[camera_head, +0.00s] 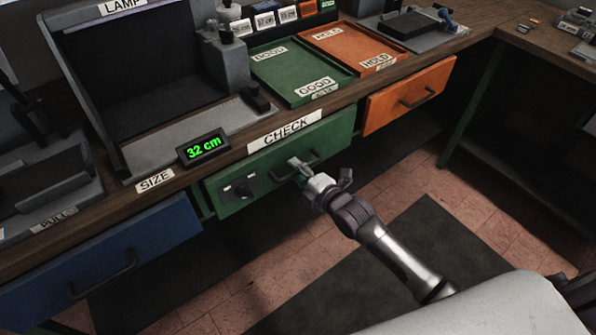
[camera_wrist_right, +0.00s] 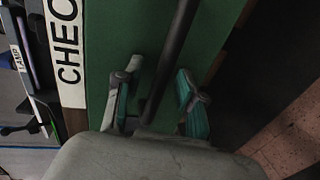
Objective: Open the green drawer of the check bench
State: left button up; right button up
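The green drawer (camera_head: 333,134) sits under the bench edge below the CHECK label (camera_head: 284,130). Its front looks flush under the bench top, so it appears shut. Its dark bar handle (camera_wrist_right: 178,40) stands off the green front. My right gripper (camera_head: 300,170) is at this handle in the head view. In the right wrist view my right gripper (camera_wrist_right: 155,98) has its two fingers apart, one on each side of the bar. Gaps show between the bar and the fingers. The lower end of the bar is hidden behind the gripper body. My left gripper is not in view.
A blue drawer (camera_head: 100,262) is at left and an orange drawer (camera_head: 408,95) at right. Green (camera_head: 298,75) and orange (camera_head: 352,50) trays and a size display (camera_head: 203,146) stand on the bench. The floor (camera_head: 400,190) before the green drawer shows no loose objects.

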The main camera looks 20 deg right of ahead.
jog(key=shift+c, duration=0.2)
grip_shut()
jog(key=shift+s, duration=0.1)
jog(key=f+p+v, duration=0.2)
jog(key=p+v, duration=0.1)
jog(key=v, duration=0.6)
jog(key=f+p+v, duration=0.1)
jog(key=p+v, duration=0.2)
jog(key=v, duration=0.6)
jog(key=s+f+p+v, duration=0.1)
jog(key=f+p+v, duration=0.1)
jog(key=v, duration=0.6)
jog(key=shift+s+d+f+p, duration=0.3)
jog(key=shift+s+p, duration=0.2)
jog(key=shift+p, duration=0.35)
